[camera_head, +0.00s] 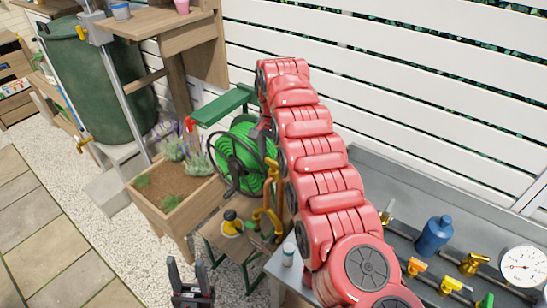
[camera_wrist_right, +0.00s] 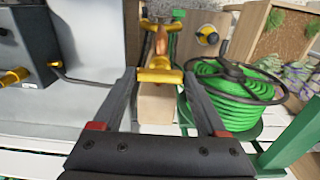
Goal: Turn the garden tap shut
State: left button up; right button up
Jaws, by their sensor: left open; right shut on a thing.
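The garden tap (camera_head: 270,197) is brass-yellow and stands on a wooden post beside the hose reel in the head view. In the right wrist view its yellow cross handle (camera_wrist_right: 158,76) lies between the fingertips of my right gripper (camera_wrist_right: 160,73), which is shut on it. In the head view my red right arm reaches over the scene and mostly hides that gripper. I cannot tell how far the tap is turned. My left gripper (camera_head: 191,284) is open and empty at the bottom of the head view, apart from the tap.
A green hose reel (camera_head: 240,155) stands right by the tap. A wooden planter (camera_head: 170,215) with lavender is to its left. A grey bench with a blue bottle (camera_head: 434,236), brass valves and a gauge (camera_head: 523,267) is on the right. Gravel and paving at lower left are clear.

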aim_at(274, 161)
jog(key=shift+w+r, duration=0.1)
jog(key=shift+r, duration=0.05)
jog(key=o, duration=1.3)
jog(key=shift+r+p, duration=0.3)
jog(key=shift+r, duration=0.15)
notch_tip(274, 161, up, 16)
jog(key=p, duration=1.5)
jog(key=shift+r, duration=0.2)
